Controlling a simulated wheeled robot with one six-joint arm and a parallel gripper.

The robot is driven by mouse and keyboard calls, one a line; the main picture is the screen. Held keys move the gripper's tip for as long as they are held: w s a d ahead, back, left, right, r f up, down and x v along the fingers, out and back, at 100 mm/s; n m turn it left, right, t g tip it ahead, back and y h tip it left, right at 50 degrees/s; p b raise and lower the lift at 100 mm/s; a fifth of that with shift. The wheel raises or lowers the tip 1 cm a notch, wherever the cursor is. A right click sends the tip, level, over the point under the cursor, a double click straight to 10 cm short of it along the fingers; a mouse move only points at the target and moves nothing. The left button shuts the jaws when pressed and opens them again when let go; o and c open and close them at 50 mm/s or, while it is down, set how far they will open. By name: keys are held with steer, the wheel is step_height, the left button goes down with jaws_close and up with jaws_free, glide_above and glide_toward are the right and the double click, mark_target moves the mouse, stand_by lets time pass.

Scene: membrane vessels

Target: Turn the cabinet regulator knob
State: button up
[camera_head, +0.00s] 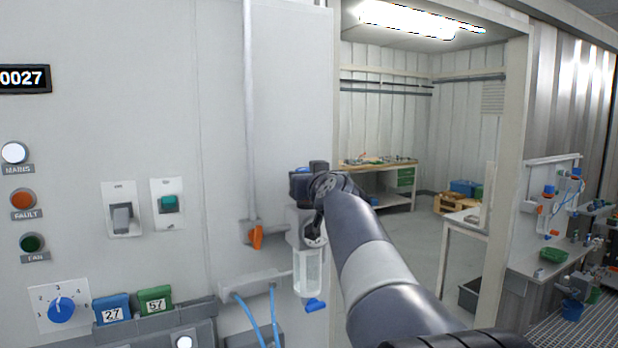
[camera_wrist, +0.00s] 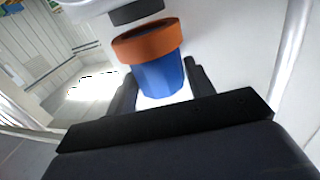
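The regulator knob (camera_wrist: 160,78) is blue with an orange ring (camera_wrist: 147,40) around its base, in the middle of the wrist view. My gripper (camera_wrist: 163,80) has one dark finger on each side of it. The fingers lie close to the knob's sides; I cannot tell if they touch it. In the head view my gripper (camera_head: 317,183) is at the top of the regulator unit. This unit has a clear bowl (camera_head: 308,272) and a blue piece (camera_head: 315,305) below. The knob is largely hidden there by my gripper and wrist.
An orange valve handle (camera_head: 256,237) and a vertical pipe (camera_head: 250,110) are just left of the regulator. A rotary dial (camera_head: 61,309), switches and lamps are farther left on the cabinet. An open doorway with a workbench (camera_head: 380,175) is behind my arm.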

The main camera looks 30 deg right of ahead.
steer(key=c, duration=0.6)
steer(key=shift+o, duration=0.2)
steer(key=shift+r, duration=0.1)
